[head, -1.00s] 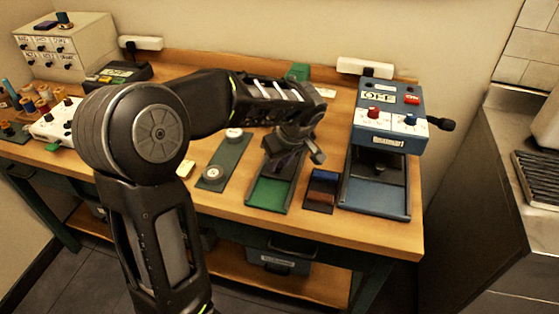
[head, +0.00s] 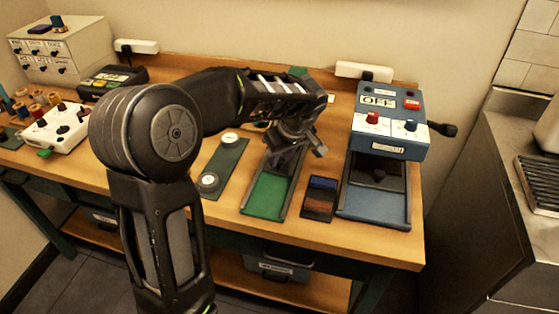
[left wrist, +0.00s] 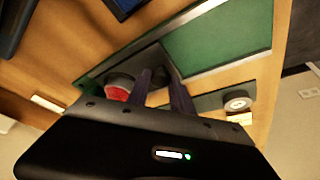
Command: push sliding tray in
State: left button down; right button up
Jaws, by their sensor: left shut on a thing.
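A narrow grey-rimmed tray with a green floor (head: 266,194) lies on the table in front of my left arm. It also shows at the top of the left wrist view (left wrist: 220,38). My left gripper (head: 285,157) is over the tray's far part, pointing down. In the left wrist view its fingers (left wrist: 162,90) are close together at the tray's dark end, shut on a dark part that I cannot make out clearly. The blue machine (head: 390,130) at the right has a blue-floored tray (head: 372,207) extending toward the front edge. My right gripper is out of view.
A small case with blue and brown blocks (head: 320,197) lies close to the green tray's right. A dark green strip with two round pieces (head: 226,166) lies to its left. A red round piece (left wrist: 118,90) is beside the fingers. The wooden table's front strip (head: 330,235) is clear.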

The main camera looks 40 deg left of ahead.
pick_arm(q)
jog(key=shift+w+r, duration=0.15)
jog(key=c, duration=1.5)
grip_release()
jog(key=o, duration=0.4)
jog(key=v, duration=0.7)
jog(key=shift+d+r+b, duration=0.15)
jog(key=shift+r+b, duration=0.15)
jog(key=shift+b, duration=0.1)
